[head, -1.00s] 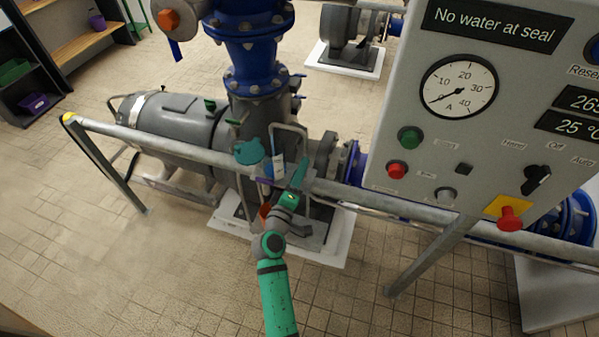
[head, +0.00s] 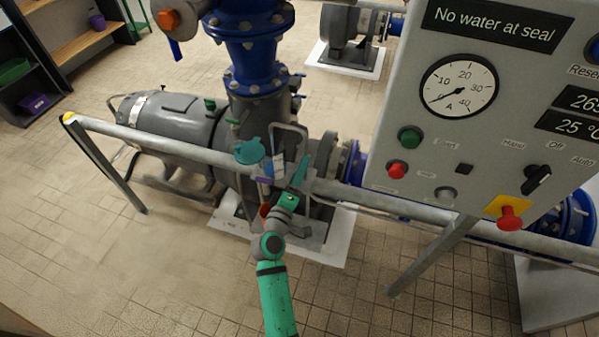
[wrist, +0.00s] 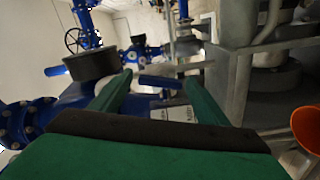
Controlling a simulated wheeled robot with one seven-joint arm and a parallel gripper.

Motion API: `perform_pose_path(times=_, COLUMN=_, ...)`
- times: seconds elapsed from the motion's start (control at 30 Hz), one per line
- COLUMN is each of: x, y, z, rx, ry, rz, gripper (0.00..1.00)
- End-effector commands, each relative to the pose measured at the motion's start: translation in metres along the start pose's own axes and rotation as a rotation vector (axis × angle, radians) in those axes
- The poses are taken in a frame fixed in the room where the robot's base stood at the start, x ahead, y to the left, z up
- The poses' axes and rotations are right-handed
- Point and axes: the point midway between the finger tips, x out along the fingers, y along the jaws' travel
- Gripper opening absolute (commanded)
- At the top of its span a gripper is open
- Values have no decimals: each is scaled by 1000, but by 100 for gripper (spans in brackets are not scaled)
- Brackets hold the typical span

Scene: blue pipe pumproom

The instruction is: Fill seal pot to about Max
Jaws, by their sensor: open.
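My gripper (head: 292,176) reaches over the front rail beside the pump, and its fingers also show in the wrist view (wrist: 160,92). The fingers are spread apart with nothing clearly held between them. A small pale upright part (head: 279,166), possibly the seal pot, is just left of the fingers; its level and marks are too small to read. A teal rounded object (head: 249,151) sits left of it above the rail. An orange cup-like thing (head: 265,210) is below my gripper; an orange rim also shows at the right of the wrist view (wrist: 306,128).
A grey rail (head: 180,150) runs across the front of the pump (head: 180,120). The control panel (head: 480,130) at right reads "No water at seal", with a red stop knob (head: 510,217) low on it. The tiled floor in front is open.

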Motion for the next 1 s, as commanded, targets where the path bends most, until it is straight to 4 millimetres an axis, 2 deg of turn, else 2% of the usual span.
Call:
perform_pose_path(times=0.4, x=-71, y=-1, z=0, rx=-2, ry=1, rz=-2, gripper=69)
perform_pose_path(times=0.53, x=-90, y=-1, z=0, rx=-1, ry=0, rz=-3, gripper=69)
perform_pose_path(times=0.7, x=-102, y=-1, z=0, rx=-1, ry=0, rz=-1, gripper=69)
perform_pose_path(times=1.0, x=-104, y=-1, z=0, rx=-1, ry=0, rz=-1, gripper=69)
